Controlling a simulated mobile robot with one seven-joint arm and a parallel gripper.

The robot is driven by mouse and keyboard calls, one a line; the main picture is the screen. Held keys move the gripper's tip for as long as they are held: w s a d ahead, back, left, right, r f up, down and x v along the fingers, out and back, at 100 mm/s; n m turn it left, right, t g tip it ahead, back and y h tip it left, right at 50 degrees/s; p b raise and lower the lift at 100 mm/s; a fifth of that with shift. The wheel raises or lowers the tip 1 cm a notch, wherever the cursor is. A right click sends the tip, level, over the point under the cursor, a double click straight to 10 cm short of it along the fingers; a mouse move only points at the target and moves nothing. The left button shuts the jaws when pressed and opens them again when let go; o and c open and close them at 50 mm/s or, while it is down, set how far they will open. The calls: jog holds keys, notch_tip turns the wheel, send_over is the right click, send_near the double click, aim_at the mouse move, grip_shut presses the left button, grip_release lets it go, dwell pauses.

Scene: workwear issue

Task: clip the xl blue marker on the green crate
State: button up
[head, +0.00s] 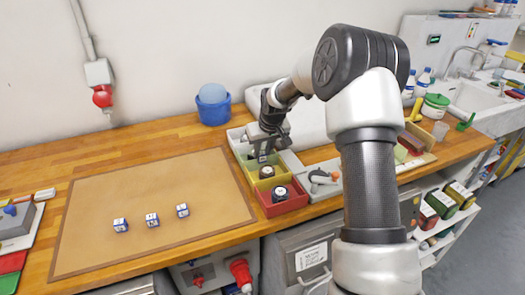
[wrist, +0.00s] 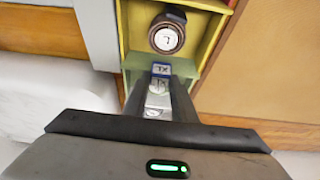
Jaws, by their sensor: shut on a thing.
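The fingers hide much of the green crate's inside.
The yellow crate (head: 252,165) and red crate (head: 298,204) each hold a dark round item with a pale face. Three blue-and-white markers (head: 120,225) (head: 152,219) (head: 182,210) stand on the brown mat (head: 90,204). A blue tub (head: 213,110) stands behind.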

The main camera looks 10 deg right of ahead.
jog(key=o, duration=1.5)
jog(key=shift+r, duration=0.1)
jog(key=shift+r+p, duration=1.95)
jog(key=shift+r, duration=1.45)
